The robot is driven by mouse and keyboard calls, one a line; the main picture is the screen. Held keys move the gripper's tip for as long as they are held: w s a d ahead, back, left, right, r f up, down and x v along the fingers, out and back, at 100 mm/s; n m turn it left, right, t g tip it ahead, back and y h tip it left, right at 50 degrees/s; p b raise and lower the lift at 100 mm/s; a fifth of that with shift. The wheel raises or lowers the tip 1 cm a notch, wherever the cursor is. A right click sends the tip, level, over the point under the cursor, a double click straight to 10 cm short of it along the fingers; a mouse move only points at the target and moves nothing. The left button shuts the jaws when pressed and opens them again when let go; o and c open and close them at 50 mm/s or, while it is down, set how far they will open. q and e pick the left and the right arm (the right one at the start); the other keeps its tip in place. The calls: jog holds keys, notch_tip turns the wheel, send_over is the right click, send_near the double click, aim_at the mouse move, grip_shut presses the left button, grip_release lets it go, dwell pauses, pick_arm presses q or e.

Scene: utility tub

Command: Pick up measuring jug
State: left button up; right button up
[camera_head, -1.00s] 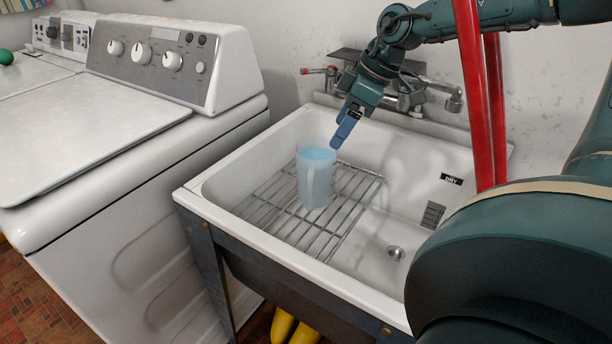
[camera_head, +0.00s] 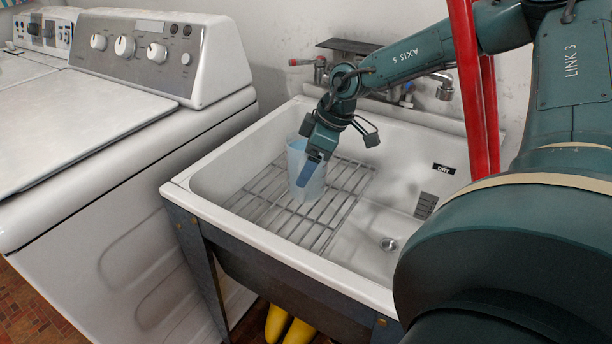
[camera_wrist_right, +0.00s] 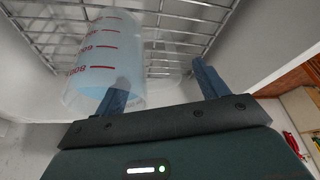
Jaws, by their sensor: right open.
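The measuring jug (camera_head: 296,158) is translucent pale blue and stands upright on the wire rack in the tub. My right gripper (camera_head: 309,172) is over the jug's mouth and hides part of it. In the right wrist view the jug (camera_wrist_right: 104,52) shows red markings and lies left of centre. There my right gripper (camera_wrist_right: 162,88) is open. One finger overlaps the jug near its rim, and the other is clear of it to the right. I cannot tell whether the overlapping finger is inside the jug or in front of it. My left gripper is out of view.
The white tub (camera_head: 262,239) has a wire rack (camera_head: 262,196), a drain (camera_head: 388,244) and a tap (camera_head: 444,88) at its back wall. A white washer (camera_head: 120,190) stands to the left. Red posts (camera_head: 470,90) rise at the right. Yellow boots (camera_head: 287,328) are below.

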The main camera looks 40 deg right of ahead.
jog(key=shift+w+a+f, duration=0.1)
jog(key=shift+w+f, duration=0.1)
jog(key=shift+f, duration=0.3)
jog(key=shift+c, duration=0.4)
grip_shut()
jog(key=shift+w+r, duration=0.1)
jog(key=shift+r, duration=0.05)
